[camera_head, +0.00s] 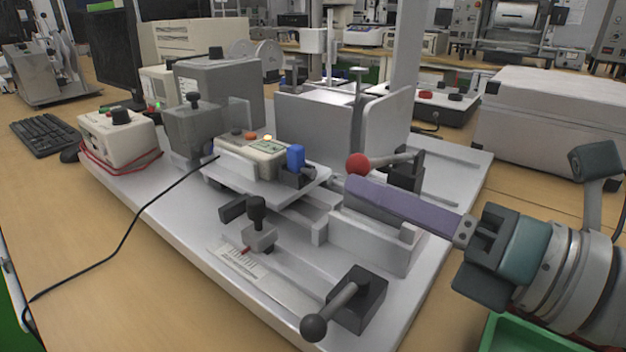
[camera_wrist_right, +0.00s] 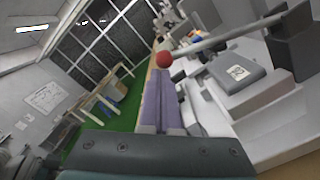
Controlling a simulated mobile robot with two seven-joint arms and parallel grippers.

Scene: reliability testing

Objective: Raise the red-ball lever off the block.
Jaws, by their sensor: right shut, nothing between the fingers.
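The red ball (camera_head: 358,164) sits on the end of a grey metal lever (camera_head: 390,161) that runs right to a dark mount block (camera_head: 405,172). The lever looks close to level in the head view. My right gripper (camera_head: 354,186), with long purple fingers, is shut and empty. Its fingertips are just below the red ball in the head view; contact cannot be told. In the right wrist view the ball (camera_wrist_right: 164,59) appears just beyond the fingertips (camera_wrist_right: 161,78), with the lever (camera_wrist_right: 225,36) reaching right to grey blocks. My left gripper is not in view.
A second lever with a black ball (camera_head: 314,327) is at the front of the white base plate (camera_head: 210,230). Upright grey plates (camera_head: 313,128) stand behind. A green bin (camera_head: 510,334) is at lower right.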

